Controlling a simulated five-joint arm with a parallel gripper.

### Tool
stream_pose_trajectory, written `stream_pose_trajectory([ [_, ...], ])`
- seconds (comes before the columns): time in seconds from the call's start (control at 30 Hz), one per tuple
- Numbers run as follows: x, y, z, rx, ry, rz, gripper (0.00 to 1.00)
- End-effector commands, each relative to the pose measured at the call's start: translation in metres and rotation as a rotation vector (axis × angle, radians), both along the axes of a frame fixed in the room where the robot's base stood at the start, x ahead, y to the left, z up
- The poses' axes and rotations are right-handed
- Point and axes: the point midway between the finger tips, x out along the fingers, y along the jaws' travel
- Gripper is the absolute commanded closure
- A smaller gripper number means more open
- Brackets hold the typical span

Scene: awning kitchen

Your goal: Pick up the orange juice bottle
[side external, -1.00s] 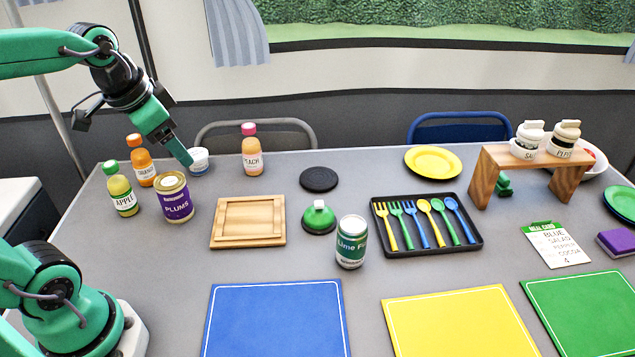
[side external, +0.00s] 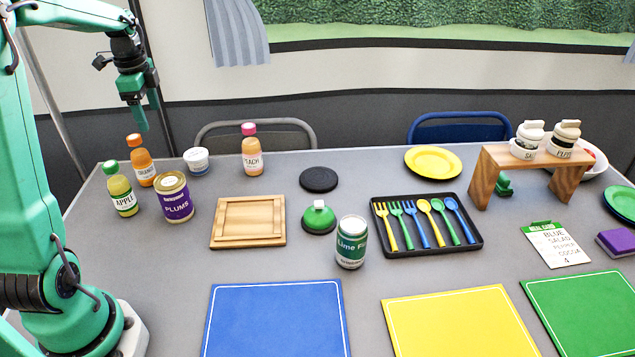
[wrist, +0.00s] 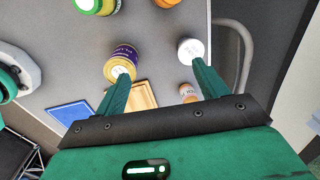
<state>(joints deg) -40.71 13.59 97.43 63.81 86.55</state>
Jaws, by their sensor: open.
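The orange juice bottle (side external: 141,163), with an orange cap and white label, stands upright at the back left of the table. An orange piece at the top edge of the wrist view (wrist: 166,3) appears to be this bottle, mostly cut off. My gripper (side external: 140,117) hangs in the air above the bottle, pointing down, apart from it. In the wrist view my gripper (wrist: 160,72) has its two green fingers spread wide with nothing between them.
Close around the bottle stand the apple bottle (side external: 122,192), the plums jar (side external: 175,200) and a small white tub (side external: 197,161). A peach bottle (side external: 252,155) stands further right. A wooden board (side external: 248,221) lies in front. A grey chair (side external: 258,123) is behind the table.

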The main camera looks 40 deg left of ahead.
Motion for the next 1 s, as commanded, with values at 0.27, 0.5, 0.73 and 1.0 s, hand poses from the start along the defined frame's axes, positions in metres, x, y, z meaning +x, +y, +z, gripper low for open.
stream_pose_trajectory([
  [0.27,-0.016,0.069,-0.036,-0.039,0.061,-0.137,0.28],
  [0.5,-0.022,0.087,-0.047,-0.052,0.073,-0.186,0.28],
  [0.73,-0.022,0.087,-0.052,-0.053,0.075,-0.187,0.28],
  [1.0,-0.022,0.087,-0.071,-0.054,0.075,-0.186,0.28],
])
